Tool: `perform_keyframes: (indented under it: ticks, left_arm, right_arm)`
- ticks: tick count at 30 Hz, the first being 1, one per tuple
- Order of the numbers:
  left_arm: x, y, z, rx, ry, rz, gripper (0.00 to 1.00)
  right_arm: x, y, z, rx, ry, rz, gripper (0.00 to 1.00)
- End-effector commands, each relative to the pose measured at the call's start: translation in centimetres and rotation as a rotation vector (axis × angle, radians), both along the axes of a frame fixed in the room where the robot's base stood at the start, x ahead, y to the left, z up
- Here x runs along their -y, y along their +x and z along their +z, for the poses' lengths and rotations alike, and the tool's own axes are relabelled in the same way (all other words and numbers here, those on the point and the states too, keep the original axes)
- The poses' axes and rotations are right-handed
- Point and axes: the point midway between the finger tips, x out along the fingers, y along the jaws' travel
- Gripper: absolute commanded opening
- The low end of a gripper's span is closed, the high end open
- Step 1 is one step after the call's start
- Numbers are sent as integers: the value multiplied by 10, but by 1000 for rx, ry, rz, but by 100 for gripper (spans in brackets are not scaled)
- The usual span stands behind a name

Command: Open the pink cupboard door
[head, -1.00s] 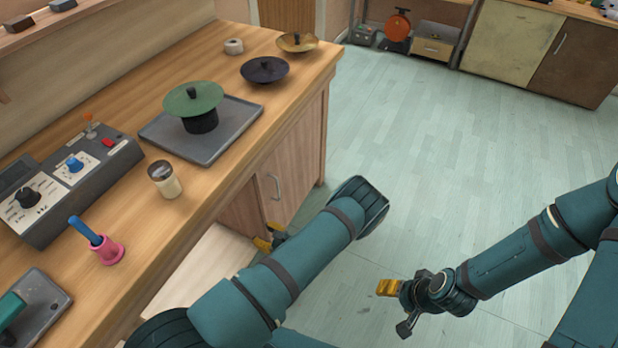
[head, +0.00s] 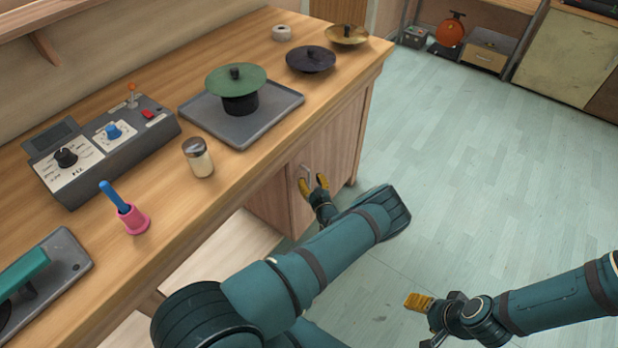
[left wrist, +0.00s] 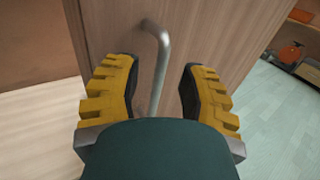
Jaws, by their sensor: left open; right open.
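The cupboard door (head: 336,140) is pinkish-brown wood under the far end of the counter and looks flush with its front. Its metal bar handle (head: 302,168) is near the door's left edge. My left gripper (head: 314,180) is open at the handle. In the left wrist view, the bent grey handle (left wrist: 162,65) shows between the two yellow fingers of my left gripper (left wrist: 158,66), with a gap on each side. The door (left wrist: 215,35) fills the background there. My right gripper (head: 420,303) is over the floor at the lower right, away from the door.
Pale open shelving (head: 220,250) lies left of the cupboard. The floor (head: 480,170) to the right is clear.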

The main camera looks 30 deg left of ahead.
Motion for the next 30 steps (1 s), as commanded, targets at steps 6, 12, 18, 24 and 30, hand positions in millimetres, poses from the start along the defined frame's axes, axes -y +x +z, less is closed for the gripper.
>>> perform_keyframes:
  ticks: [6, 12, 18, 24, 30]
  left_arm:
    - [-17, 14, 0, 1, -1, 2, 41]
    - [-21, 16, 0, 0, 0, 1, 41]
    - [-20, 16, 0, 1, -1, 1, 33]
    - [-20, 16, 0, 1, -1, 1, 0]
    - [-19, 15, 0, 0, 0, 1, 0]
  right_arm:
    - [0, 1, -5, 3, 0, -1, 62]
    - [0, 1, -6, 3, 0, -1, 62]
    - [0, 1, -5, 3, 0, -1, 62]
    - [0, 1, -5, 3, 0, -1, 62]
    - [0, 1, -5, 3, 0, -1, 62]
